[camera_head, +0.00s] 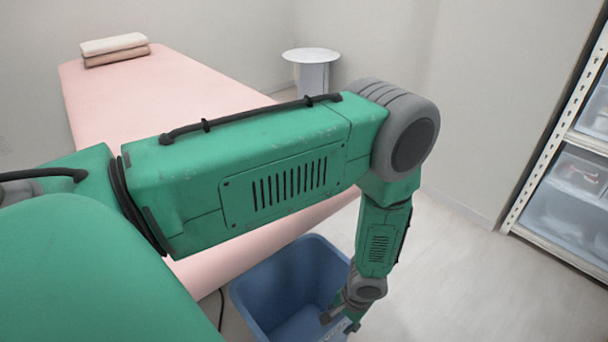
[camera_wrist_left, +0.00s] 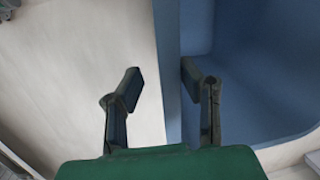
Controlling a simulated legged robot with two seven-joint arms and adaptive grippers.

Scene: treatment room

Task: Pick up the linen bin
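The linen bin (camera_head: 268,285) is a blue open-topped tub on the floor beside the bed, at the bottom middle of the head view. It looks empty where its inside shows. My left gripper (camera_head: 340,322) points down at the bin's right side. In the left wrist view, my left gripper (camera_wrist_left: 161,80) is open. One finger is over the pale floor outside the bin (camera_wrist_left: 250,65) and the other over its blue inside, with the bin's wall between them. I see no clear contact. My right gripper is out of view.
A pink treatment bed (camera_head: 180,80) with folded towels (camera_head: 115,48) stands behind my left arm. A small round white table (camera_head: 312,56) is by the back wall. A shelf with clear boxes (camera_head: 575,190) is at the right. The floor between bin and shelf is clear.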

